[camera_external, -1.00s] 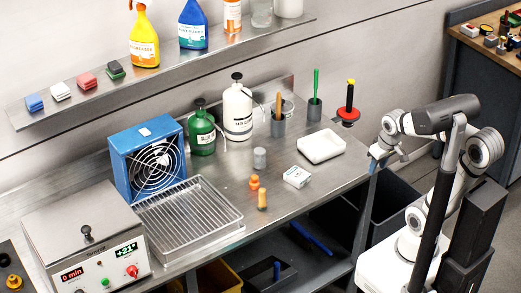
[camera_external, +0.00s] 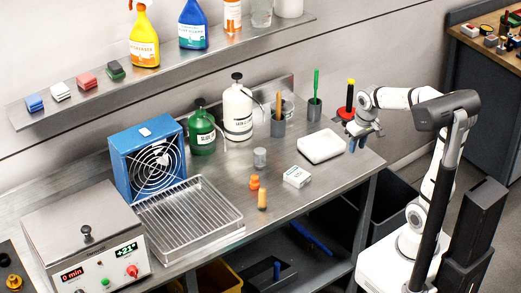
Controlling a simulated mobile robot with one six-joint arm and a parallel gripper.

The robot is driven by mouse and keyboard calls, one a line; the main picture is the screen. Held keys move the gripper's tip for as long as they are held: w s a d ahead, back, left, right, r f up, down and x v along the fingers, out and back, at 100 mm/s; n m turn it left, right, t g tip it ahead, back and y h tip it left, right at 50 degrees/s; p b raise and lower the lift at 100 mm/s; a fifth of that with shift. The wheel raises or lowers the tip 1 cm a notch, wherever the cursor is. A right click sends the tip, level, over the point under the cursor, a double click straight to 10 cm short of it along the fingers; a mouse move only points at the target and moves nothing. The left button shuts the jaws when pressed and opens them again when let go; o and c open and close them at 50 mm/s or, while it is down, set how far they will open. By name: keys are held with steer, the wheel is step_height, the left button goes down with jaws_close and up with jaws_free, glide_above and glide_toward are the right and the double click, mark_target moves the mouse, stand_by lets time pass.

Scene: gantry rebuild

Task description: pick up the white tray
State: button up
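The white tray (camera_external: 321,146) is a shallow rectangular dish with rounded corners. It lies flat on the right part of the steel bench (camera_external: 222,174). My gripper (camera_external: 358,146) is just right of the tray, above the bench's right end, with its fingers pointing down. The fingers look parted with nothing between them. They seem apart from the tray, though the exact gap and height cannot be told.
A red stand with a black and yellow handle (camera_external: 348,104) is close behind my gripper. Grey pen cups (camera_external: 314,110) stand behind the tray. A small white box (camera_external: 297,177) and orange pieces (camera_external: 262,199) lie in front. Bottles (camera_external: 238,112) and a blue fan (camera_external: 148,160) are further left.

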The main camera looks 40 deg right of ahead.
steer(key=w+a+f+g+p, duration=0.1)
steer(key=w+a+f+p, duration=0.1)
steer(key=w, duration=1.2)
glide_above(307, 150)
step_height(307, 150, down, 6)
steer(key=shift+m+g, duration=0.4)
steer(key=f, duration=0.2)
steer(key=f+p, duration=0.1)
steer(key=f, duration=0.2)
steer(key=f+p, duration=0.1)
steer(key=f, duration=0.2)
steer(key=shift+w+d, duration=0.15)
steer(key=shift+w, duration=0.15)
steer(key=shift+r, duration=0.1)
steer(key=shift+c, duration=0.6)
jaws_close()
